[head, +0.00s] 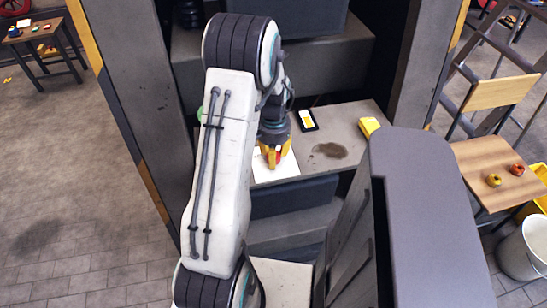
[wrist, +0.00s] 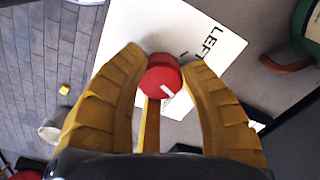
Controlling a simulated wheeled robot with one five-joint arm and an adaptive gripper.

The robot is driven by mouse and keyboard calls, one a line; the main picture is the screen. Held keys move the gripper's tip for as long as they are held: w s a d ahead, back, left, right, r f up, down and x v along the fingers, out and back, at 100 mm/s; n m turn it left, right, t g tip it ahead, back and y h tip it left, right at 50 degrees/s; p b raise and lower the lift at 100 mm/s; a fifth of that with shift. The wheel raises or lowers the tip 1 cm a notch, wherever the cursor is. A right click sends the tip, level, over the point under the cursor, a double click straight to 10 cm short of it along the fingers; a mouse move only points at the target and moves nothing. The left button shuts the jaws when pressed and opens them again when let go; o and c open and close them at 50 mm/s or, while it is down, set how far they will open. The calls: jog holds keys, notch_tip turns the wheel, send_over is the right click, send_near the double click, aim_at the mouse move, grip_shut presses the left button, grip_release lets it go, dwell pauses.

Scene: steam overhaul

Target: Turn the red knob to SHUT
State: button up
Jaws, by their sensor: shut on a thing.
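The red knob (wrist: 161,74) sits between the two yellow fingers of my gripper (wrist: 160,82) in the wrist view. A short white mark on the knob points toward the lower right of that picture. Behind it lies a white plate (wrist: 228,45) with the printed word LEFT partly readable; other lettering is hidden by the fingers. In the head view my gripper (head: 274,155) points down over the white plate (head: 284,171), and only a little red of the knob (head: 278,156) shows between the fingers.
On the grey worktop (head: 350,120) lie a dark device with a yellow face (head: 307,119), a yellow block (head: 369,126) and a dark stain (head: 329,150). A green object (wrist: 308,30) stands near the plate. Dark posts flank the bay. A wooden table (head: 480,160) is at right.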

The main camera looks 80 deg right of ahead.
jog(key=shift+n+b, duration=0.55)
jog(key=shift+n, duration=1.55)
jog(key=shift+d, duration=0.1)
jog(key=o, duration=1.2)
notch_tip(320, 180, up, 12)
